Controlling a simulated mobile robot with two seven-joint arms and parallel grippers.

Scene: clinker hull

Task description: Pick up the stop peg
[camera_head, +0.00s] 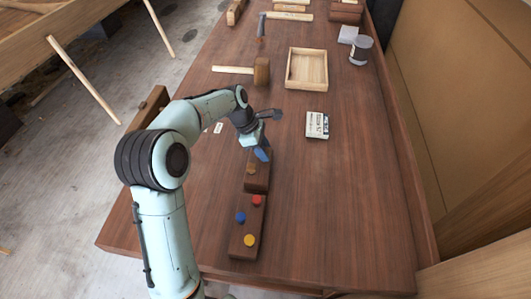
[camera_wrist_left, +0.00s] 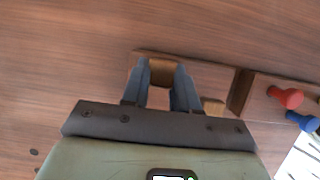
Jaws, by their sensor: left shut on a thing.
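My left gripper (camera_head: 262,153) is over the far end of a dark brown wooden block (camera_head: 258,183), fingers pointing down. In the left wrist view its two blue-grey fingers (camera_wrist_left: 162,75) are shut on a tan wooden piece, apparently the stop peg (camera_wrist_left: 162,70). The piece is mostly hidden by the fingers in the head view. I cannot tell whether it is clear of the block. Another tan peg (camera_head: 250,169) stands on the same block beside the gripper; it also shows in the wrist view (camera_wrist_left: 212,106). My right gripper is not in view.
A nearer brown block (camera_head: 240,247) holds red (camera_head: 256,200), blue (camera_head: 240,217) and yellow (camera_head: 249,240) pegs. A mallet (camera_head: 261,71), open wooden tray (camera_head: 290,70), small labelled box (camera_head: 317,125) and jar (camera_head: 361,50) stand farther back. The bench's right side is clear.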

